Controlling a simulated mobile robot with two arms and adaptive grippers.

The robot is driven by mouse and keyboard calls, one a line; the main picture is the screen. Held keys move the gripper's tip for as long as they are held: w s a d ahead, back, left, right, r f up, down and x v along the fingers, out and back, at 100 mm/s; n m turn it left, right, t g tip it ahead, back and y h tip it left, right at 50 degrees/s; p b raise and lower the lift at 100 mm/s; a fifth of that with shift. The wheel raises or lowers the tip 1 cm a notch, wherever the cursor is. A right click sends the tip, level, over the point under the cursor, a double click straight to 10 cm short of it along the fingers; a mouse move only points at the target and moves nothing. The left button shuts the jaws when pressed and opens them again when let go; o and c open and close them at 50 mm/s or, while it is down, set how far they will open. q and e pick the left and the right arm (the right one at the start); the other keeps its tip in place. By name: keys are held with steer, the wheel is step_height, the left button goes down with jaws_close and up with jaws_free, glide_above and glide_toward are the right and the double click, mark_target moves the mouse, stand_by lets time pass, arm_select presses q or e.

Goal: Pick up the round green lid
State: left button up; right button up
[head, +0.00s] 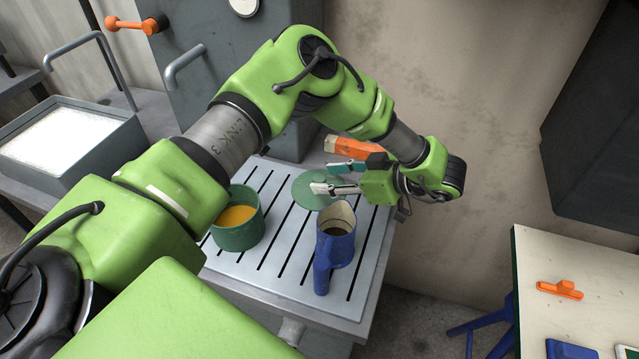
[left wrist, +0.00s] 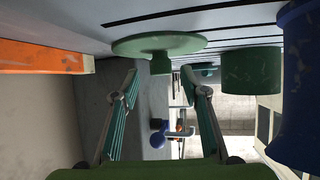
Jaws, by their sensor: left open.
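The round green lid (head: 303,194) lies flat on the slatted grey metal surface (head: 285,265), behind the blue mug. In the left wrist view the lid (left wrist: 135,47) appears near the top, with its knob (left wrist: 160,65) pointing towards the space between the fingers. My left gripper (head: 334,177) is open and empty, coming over the lid from the right; one finger covers part of the lid in the head view. In the left wrist view the fingertips (left wrist: 159,75) stand either side of the knob, with gaps. Contact cannot be told. My right gripper is not in view.
A green pot (head: 238,233) with orange contents stands left of the lid. A blue mug (head: 335,250) stands in front of it. An orange object (head: 345,147) lies behind the gripper. A pale table (head: 545,320) with an orange clip (head: 560,289) is at right.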

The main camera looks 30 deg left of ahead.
mark_target(322, 179)
arm_select(q)
steer(key=x, duration=0.3)
steer(key=shift+s+a+f+p, duration=0.1)
steer(key=shift+a+f+p, duration=0.05)
steer(key=shift+a+p, duration=0.15)
steer(key=shift+d, duration=0.1)
steer(key=shift+c, duration=0.4)
jaws_close()
